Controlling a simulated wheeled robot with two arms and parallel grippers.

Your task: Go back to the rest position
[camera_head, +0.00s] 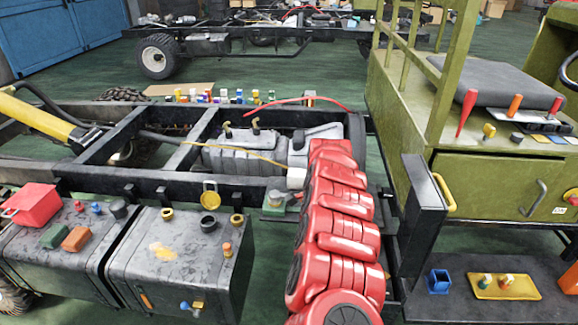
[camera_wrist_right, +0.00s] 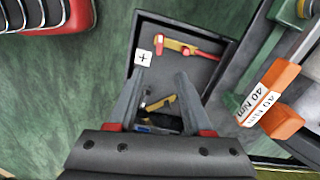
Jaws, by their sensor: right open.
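My right gripper (camera_wrist_right: 157,78) shows in the right wrist view, with its two grey fingers spread apart and nothing between their tips. Its fingers are over a dark open tray (camera_wrist_right: 208,78). In the tray are a red and yellow tool (camera_wrist_right: 188,49) and, partly hidden behind the fingers, a yellow-handled item (camera_wrist_right: 160,103). I cannot tell how high the gripper is above the tray. Neither gripper can be made out in the head view.
An orange block (camera_wrist_right: 284,80) labelled 40 Nm is right of the gripper. The head view shows a dark chassis frame (camera_head: 130,182), a tank (camera_head: 168,250) with small parts, a green cart (camera_head: 500,185) at right, and a lower dark shelf (camera_head: 450,309). Green floor shows between them.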

